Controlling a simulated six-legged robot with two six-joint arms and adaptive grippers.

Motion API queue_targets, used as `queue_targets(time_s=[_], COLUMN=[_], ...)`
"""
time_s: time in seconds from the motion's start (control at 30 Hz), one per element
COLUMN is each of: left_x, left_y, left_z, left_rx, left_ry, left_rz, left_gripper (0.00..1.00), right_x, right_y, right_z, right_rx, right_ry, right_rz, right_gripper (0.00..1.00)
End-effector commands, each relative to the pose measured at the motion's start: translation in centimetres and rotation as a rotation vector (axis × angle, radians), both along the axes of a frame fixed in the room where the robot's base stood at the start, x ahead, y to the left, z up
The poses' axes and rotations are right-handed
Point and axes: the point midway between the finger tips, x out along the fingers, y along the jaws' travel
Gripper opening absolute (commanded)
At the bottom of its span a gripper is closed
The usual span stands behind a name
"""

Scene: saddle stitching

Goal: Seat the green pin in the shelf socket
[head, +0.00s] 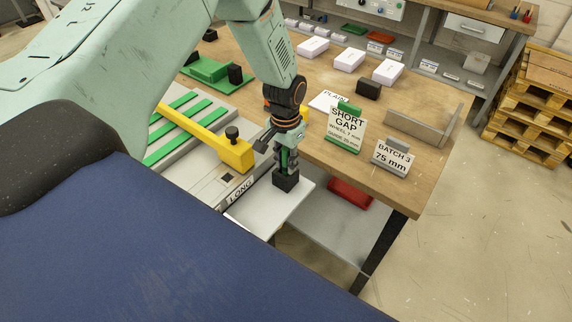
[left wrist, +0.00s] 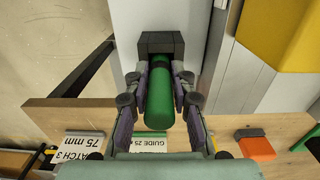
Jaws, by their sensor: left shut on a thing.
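The green pin (left wrist: 160,95) is held between the fingers of my left gripper (left wrist: 160,82), which is shut on it. In the head view my left gripper (head: 287,158) points down over the dark square socket block (head: 286,183) on the white shelf (head: 288,208). The pin shows there only as a green sliver between the fingers. In the left wrist view the pin's far end meets or overlaps the dark socket block (left wrist: 160,42). The fingers hide the join, so I cannot tell how deep the pin sits. My right gripper is out of view.
A yellow bar (head: 205,137) with a black knob lies left of the gripper. A "SHORT GAP" sign (head: 345,128) and a "BATCH 3 75 mm" sign (head: 392,157) stand to the right on the wooden table (head: 425,105). A red bin (head: 350,193) is below, on a lower shelf.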

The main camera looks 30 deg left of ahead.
Motion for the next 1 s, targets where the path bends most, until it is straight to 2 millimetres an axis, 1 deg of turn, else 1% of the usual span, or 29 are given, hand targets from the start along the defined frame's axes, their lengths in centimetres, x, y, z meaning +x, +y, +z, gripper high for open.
queue_targets(time_s=[0.17, 0.33, 0.37, 0.6, 0.87, 1.0], left_x=[0.06, 0.03, 0.01, 0.00, 0.00, 0.07], left_y=[0.00, 0.00, 0.00, -0.01, 0.00, 0.00], left_z=[0.29, -0.13, -0.11, -0.05, -0.03, 0.64], left_rx=[0.000, 0.000, 0.000, 0.000, 0.000, 0.000], left_ry=[-0.001, -0.001, 0.000, 0.000, 0.000, -0.002], left_rz=[0.000, 0.000, 0.000, 0.000, 0.000, 0.000], left_gripper=[0.00, 0.00, 0.25, 0.46, 0.46, 0.46], right_x=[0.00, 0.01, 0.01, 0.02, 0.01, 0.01], right_y=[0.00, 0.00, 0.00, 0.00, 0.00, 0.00], right_z=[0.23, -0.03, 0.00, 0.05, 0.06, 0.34], right_rx=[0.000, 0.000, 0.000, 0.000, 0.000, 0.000], right_ry=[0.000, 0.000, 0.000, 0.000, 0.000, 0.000], right_rz=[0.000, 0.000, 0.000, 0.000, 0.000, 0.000], right_gripper=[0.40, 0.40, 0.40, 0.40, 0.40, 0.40])
